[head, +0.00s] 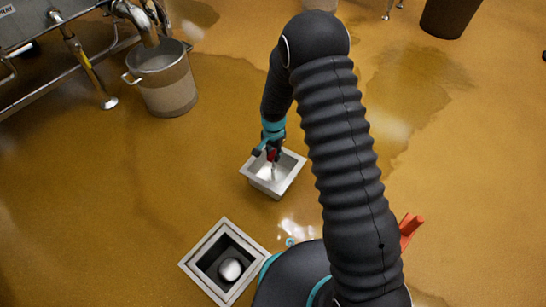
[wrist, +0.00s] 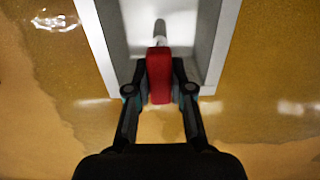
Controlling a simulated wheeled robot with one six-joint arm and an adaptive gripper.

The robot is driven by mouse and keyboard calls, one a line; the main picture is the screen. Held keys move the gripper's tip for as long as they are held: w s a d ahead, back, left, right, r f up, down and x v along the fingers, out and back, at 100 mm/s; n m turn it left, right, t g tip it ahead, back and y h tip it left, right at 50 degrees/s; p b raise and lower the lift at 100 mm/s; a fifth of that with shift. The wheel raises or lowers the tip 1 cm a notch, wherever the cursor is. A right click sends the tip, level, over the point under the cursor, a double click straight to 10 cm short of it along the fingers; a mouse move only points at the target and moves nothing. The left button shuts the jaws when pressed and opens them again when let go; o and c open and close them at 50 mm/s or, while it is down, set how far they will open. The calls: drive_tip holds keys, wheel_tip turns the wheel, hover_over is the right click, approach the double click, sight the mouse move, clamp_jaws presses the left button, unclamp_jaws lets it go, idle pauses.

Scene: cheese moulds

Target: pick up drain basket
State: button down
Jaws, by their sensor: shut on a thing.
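The drain basket (head: 283,188) is a square, light metal box with a wide rim, in the middle of the head view. In the wrist view its rim (wrist: 95,40) and inner wall show at the top, partly out of frame. A red grip (wrist: 159,66) rises from it on a pale rod. My gripper (head: 270,154) is above the basket, its two dark fingers closed on both sides of the red grip in the wrist view. I cannot tell whether the basket touches the floor or hangs just above it.
A square floor drain (head: 190,263) with a metal frame lies open at lower left, a pale dome (head: 230,269) inside. A metal bucket (head: 168,90) stands under a pipe (head: 138,22) at upper left. A dark bin (head: 450,17) is at upper right. The floor between is wet and clear.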

drive_tip(key=shift+r, duration=0.55)
drive_tip(key=shift+w+d+r, duration=0.15)
drive_tip(key=shift+d+r, duration=0.05)
drive_tip(key=w+d+r+p, duration=0.1)
drive_tip(key=w+d+r, duration=0.5)
drive_tip(key=d, duration=0.3)
drive_tip(key=shift+d+r, duration=0.25)
drive_tip(key=shift+r, duration=0.1)
